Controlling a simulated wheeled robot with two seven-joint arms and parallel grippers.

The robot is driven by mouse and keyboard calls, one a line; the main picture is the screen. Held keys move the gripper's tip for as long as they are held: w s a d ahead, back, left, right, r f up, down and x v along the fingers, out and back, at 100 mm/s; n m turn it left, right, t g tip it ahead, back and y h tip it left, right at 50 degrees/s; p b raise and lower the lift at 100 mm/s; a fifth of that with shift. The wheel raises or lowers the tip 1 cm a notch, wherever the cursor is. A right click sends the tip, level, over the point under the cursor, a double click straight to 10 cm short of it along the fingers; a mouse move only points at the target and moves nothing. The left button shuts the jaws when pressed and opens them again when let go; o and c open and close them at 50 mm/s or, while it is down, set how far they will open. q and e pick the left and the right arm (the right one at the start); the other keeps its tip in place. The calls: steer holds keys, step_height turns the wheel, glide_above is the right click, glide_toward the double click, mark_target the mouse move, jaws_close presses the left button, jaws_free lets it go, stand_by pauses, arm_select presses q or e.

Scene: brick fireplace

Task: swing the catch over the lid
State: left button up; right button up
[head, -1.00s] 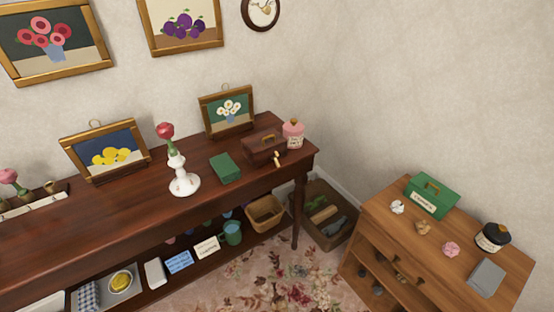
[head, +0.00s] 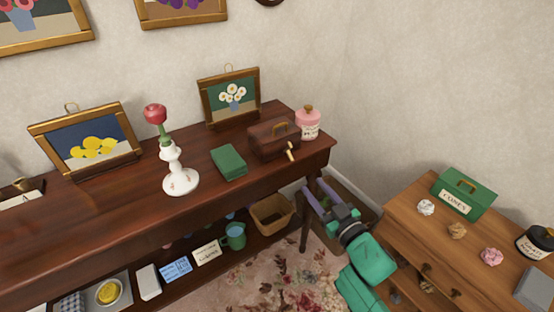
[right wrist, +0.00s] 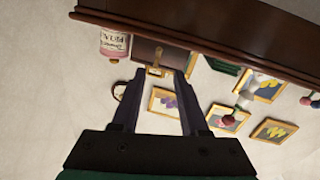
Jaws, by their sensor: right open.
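A dark brown box with its lid down and a handle on top (head: 272,142) stands near the right end of the long dark table. A brass catch (head: 291,152) juts out from its front, clear of the lid's top as far as I can see. In the right wrist view, which is upside down, the box (right wrist: 147,52) and the catch (right wrist: 155,70) lie ahead between the fingers. My right gripper (head: 316,192) is open and empty, below and to the right of the box, off the table's front corner. My left gripper is out of view.
A pink jar (head: 308,124) stands close to the box's right side, and a green book (head: 229,162) lies to its left. A framed daisy picture (head: 230,97) leans behind. A wooden cabinet (head: 415,235) stands right of my arm. The air before the box is clear.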

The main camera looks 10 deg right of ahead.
mark_target(292, 159)
steer(key=x, duration=1.4)
steer(key=shift+r, duration=0.1)
jaws_close()
